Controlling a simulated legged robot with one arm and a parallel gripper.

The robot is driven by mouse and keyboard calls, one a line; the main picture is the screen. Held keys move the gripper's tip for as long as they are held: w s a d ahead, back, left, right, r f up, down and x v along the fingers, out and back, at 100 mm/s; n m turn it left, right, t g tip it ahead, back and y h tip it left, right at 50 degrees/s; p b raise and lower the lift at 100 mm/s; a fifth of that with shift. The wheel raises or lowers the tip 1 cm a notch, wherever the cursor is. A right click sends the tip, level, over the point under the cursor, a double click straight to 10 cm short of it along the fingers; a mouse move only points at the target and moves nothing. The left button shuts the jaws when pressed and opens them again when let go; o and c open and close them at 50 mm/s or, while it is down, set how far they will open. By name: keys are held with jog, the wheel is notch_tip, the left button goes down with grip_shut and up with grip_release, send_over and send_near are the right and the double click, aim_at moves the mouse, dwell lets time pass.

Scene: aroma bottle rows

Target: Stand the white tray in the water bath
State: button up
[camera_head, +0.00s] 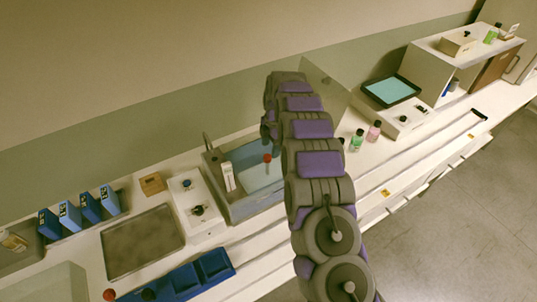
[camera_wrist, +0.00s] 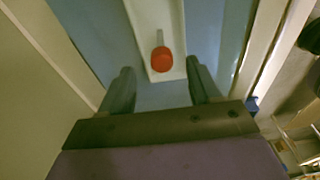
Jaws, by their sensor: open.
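The water bath (camera_head: 256,206) is a grey tank with bluish water, left of my arm in the head view. The white tray (camera_wrist: 152,22) lies inside the bath, and its pale shape shows in the head view (camera_head: 258,178). Its handle carries a red knob (camera_wrist: 161,60), also visible in the head view (camera_head: 267,158). My gripper (camera_wrist: 162,78) is open and empty above the bath. Its fingers are on either side of the knob in the wrist view, with gaps to both. I cannot tell the height between fingertips and knob. My arm hides the bath's right part.
A white unit with knobs (camera_head: 196,207) stands left of the bath, beside a grey plate (camera_head: 143,240). Blue boxes (camera_head: 70,215) stand at far left, with a blue rack (camera_head: 185,280) in front. Small bottles (camera_head: 357,141) and a black-rimmed tray (camera_head: 391,91) are right of my arm.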

jog(key=s+d+r+m, duration=0.4)
jog(key=s+r+m, duration=0.1)
jog(key=s+r, duration=0.5)
jog(key=s+d+r+m, duration=0.5)
jog(key=s+r+m, duration=0.1)
jog(key=s+r, duration=0.35)
jog(key=s+d+m, duration=0.3)
jog(key=s+m, duration=0.1)
jog(key=s, duration=0.6)
jog(key=s+d+m, duration=0.3)
jog(key=s+m, duration=0.2)
jog(key=s, duration=0.6)
jog(key=s+d+m+g+h, duration=0.1)
jog(key=s+d+m, duration=0.2)
jog(key=s, duration=0.7)
jog(key=shift+s+d+r+m, duration=0.15)
jog(key=shift+d+m, duration=0.05)
jog(key=shift+m, duration=0.7)
jog(key=shift+c, duration=0.2)
